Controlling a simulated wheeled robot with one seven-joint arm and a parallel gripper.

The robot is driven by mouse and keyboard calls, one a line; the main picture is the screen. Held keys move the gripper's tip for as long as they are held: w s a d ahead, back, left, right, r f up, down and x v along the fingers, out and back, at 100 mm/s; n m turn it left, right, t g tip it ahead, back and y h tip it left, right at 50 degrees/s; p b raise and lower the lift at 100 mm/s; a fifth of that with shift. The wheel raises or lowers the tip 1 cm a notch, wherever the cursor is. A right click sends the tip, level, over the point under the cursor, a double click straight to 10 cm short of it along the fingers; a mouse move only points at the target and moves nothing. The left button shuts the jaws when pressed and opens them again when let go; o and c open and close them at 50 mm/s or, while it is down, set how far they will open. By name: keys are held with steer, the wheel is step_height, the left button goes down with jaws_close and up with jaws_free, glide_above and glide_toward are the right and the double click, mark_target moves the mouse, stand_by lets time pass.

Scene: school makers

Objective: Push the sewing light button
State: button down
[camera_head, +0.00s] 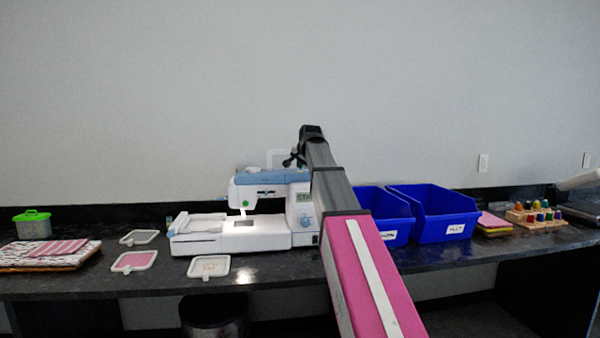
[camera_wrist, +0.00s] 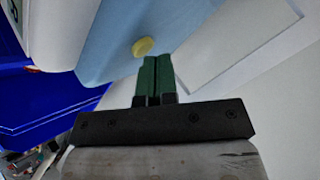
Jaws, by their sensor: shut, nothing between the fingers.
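The sewing machine (camera_head: 262,228), white with a light blue top, stands on the dark counter. A small bright patch shows under its needle head. In the wrist view, a round yellow button (camera_wrist: 143,46) sits on the machine's light blue surface (camera_wrist: 115,50). My gripper (camera_wrist: 158,60) has its two green fingers shut together and empty. Their tips appear just beside the yellow button; I cannot tell whether they touch it. In the head view, my arm reaches over the right part of the machine and hides part of it, and the yellow button cannot be made out.
Two blue bins (camera_head: 398,230) (camera_head: 455,232) stand right of the machine, close to my arm. Small hoops (camera_head: 208,275), folded fabric (camera_head: 45,262) and a green-lidded box (camera_head: 32,227) lie to the left. Thread spools (camera_head: 535,216) stand at the right. The wall (camera_head: 150,90) is behind.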

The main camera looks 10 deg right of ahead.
steer(key=shift+f, duration=0.1)
stand_by(0.3)
steer(key=shift+r, duration=0.6)
steer(key=shift+r, duration=3)
